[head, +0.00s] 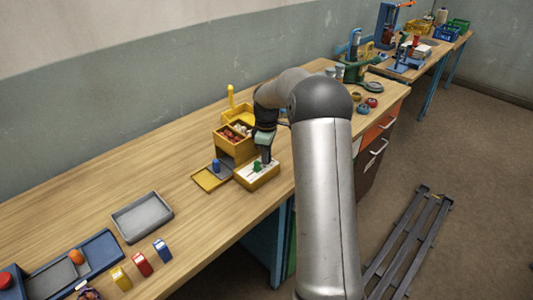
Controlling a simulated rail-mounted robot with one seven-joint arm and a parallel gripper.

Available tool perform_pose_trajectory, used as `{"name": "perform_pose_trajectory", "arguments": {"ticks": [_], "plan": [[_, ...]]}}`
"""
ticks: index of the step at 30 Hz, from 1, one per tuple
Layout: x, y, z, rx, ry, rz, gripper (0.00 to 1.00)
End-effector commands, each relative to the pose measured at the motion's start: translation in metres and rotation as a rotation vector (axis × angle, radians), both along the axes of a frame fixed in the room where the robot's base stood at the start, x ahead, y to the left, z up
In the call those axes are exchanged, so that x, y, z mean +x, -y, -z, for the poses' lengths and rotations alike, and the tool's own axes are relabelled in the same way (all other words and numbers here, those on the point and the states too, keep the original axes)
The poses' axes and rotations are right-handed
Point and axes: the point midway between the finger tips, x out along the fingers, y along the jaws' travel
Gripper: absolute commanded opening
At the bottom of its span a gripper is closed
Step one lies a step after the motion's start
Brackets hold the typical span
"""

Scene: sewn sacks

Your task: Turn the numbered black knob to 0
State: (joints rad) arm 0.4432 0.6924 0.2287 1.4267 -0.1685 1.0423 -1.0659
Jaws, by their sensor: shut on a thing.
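My gripper (267,160) points down over the back right part of a small yellow box with a pale top panel (264,182). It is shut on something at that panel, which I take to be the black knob. The knob itself and its numbers are hidden by the fingers or too small to make out, so I cannot read its setting. A green piece (256,167) stands on the panel just left of the fingers.
Behind the box stands a yellow bin (229,147) with small parts. A yellow tray with a blue peg (216,166) lies to its left. A grey tray (142,216) and coloured blocks (141,264) lie nearer. The bench between has free room.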

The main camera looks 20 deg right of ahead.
Motion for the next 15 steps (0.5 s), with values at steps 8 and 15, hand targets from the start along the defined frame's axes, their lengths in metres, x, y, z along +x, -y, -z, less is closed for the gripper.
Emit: {"name": "perform_pose_trajectory", "arguments": {"ticks": [8, 15], "plan": [[0.0007, 0.0002, -0.0021, 0.000, 0.004, -0.229, 0.06], [0.0008, 0.0003, -0.0022, -0.001, 0.004, -0.364, 0.06]]}}
